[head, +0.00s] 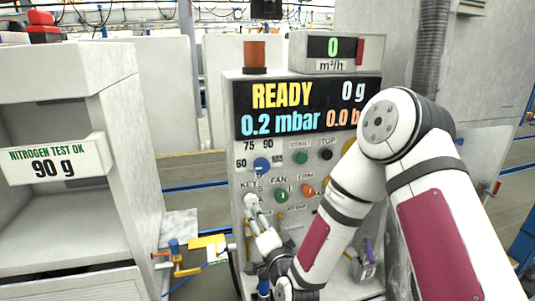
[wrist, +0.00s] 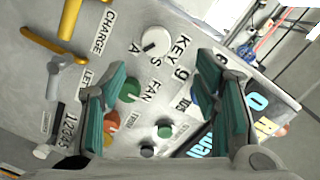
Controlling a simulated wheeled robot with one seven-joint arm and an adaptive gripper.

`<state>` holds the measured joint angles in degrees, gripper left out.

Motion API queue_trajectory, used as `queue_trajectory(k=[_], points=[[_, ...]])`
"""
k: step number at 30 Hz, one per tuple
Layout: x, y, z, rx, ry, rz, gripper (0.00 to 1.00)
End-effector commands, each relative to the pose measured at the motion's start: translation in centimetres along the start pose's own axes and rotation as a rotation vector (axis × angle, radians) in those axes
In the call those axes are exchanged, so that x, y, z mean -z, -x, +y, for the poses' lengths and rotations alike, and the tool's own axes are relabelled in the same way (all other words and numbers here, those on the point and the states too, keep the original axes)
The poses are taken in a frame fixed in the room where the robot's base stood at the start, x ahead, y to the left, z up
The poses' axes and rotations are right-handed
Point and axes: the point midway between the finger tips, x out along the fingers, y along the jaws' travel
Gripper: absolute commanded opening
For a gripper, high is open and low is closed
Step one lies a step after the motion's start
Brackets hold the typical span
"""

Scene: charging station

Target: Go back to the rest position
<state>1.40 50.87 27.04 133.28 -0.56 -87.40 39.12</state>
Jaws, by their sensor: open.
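My gripper (wrist: 165,85) is open, with its green-padded fingers apart and nothing seen between the pads. In the wrist view it faces the control panel, with the round key switch (wrist: 155,42) and the green fan button (wrist: 130,90) in sight past the fingers. In the head view my white arm bends down in front of the right side of the charging station (head: 238,150). My gripper end is low there, in front of the panel's lower part, and the arm hides some controls. I cannot tell whether it touches anything.
The station display (head: 300,108) reads READY, 0 g and 0.2 mbar. A blue selector knob (head: 262,165) is below it. A grey cabinet labelled 90 g (head: 55,165) stands left. A yellow handle (wrist: 70,20) is near the panel in the wrist view. Floor shows between cabinet and station.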

Motion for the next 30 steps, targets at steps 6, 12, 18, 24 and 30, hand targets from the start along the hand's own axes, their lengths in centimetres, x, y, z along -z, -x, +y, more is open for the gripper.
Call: queue_trajectory(k=[6,12,18,24,30], points=[[3.3,0.0,-3.0,-0.088,0.231,-0.124,0.56],[7.0,2.2,-4.7,-0.207,0.427,-0.227,0.56],[11.0,6.3,-6.3,-0.341,0.586,-0.315,0.56],[14.7,12.4,-7.7,-0.48,0.698,-0.403,0.56],[17.4,20.1,-9.0,-0.607,0.761,-0.499,0.56]])
